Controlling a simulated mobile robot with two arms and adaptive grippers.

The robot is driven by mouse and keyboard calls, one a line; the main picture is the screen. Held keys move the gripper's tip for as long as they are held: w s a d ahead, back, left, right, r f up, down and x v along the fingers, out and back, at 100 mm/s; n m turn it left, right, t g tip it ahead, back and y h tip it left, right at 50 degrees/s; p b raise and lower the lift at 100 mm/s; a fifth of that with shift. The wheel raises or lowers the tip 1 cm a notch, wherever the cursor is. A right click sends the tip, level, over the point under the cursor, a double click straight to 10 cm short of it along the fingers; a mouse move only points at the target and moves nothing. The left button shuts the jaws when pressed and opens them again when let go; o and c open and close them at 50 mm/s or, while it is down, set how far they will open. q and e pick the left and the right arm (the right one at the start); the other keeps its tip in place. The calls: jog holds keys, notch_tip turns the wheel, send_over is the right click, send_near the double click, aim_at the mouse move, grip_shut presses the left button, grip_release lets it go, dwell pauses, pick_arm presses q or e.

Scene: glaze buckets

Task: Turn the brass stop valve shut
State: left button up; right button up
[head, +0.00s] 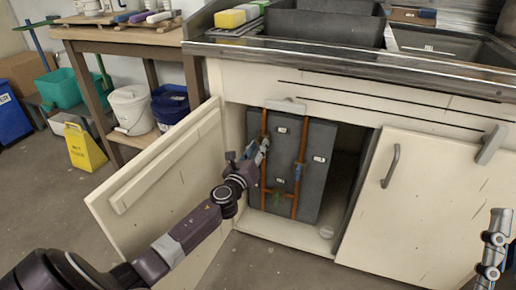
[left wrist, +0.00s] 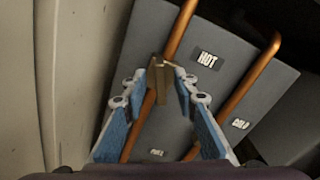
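The brass stop valve (left wrist: 183,92) is on the copper pipe beside the HOT label (left wrist: 207,59), between my left fingertips in the left wrist view. My left gripper (left wrist: 162,78) has its blue-padded fingers apart, one on each side of the brass piece; a gap shows, and I cannot tell whether either tip touches it. In the head view the left gripper (head: 258,155) reaches into the open cabinet at the left pipe (head: 264,127) and hides the valve. My right gripper (head: 495,245) shows side-on at the lower right edge, away from the cabinet.
The open cabinet door (head: 160,175) stands close beside my left arm. The right door (head: 400,195) stands at the right of the opening. A second pipe (left wrist: 245,88) runs by the COLD label (left wrist: 240,124).

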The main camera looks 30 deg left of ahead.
pick_arm(q)
grip_shut()
pick_arm(e)
jog(key=shift+y, duration=0.3)
pick_arm(q)
jog(key=shift+n, duration=0.4)
jog(key=n, duration=0.3)
jog(key=shift+a+n, duration=0.1)
jog(key=shift+n, duration=0.3)
jog(key=n, duration=0.2)
jog(key=shift+f+n, duration=0.1)
jog(key=shift+n, duration=0.3)
jog(key=shift+f+n+p, duration=0.15)
jog(key=shift+n+p, duration=0.3)
jog(key=shift+n, duration=2.45)
pick_arm(e)
jog(key=shift+w+a+f+g+h, duration=0.1)
jog(key=shift+w+f+g+h, duration=0.15)
jog(key=shift+w+f+g, duration=0.4)
jog(key=shift+w+a+f+g+h, duration=0.1)
jog(key=shift+w+f+g+h, duration=0.2)
jog(key=shift+w+f, duration=0.6)
jog(key=shift+s+f, duration=0.15)
jog(key=shift+f, duration=0.1)
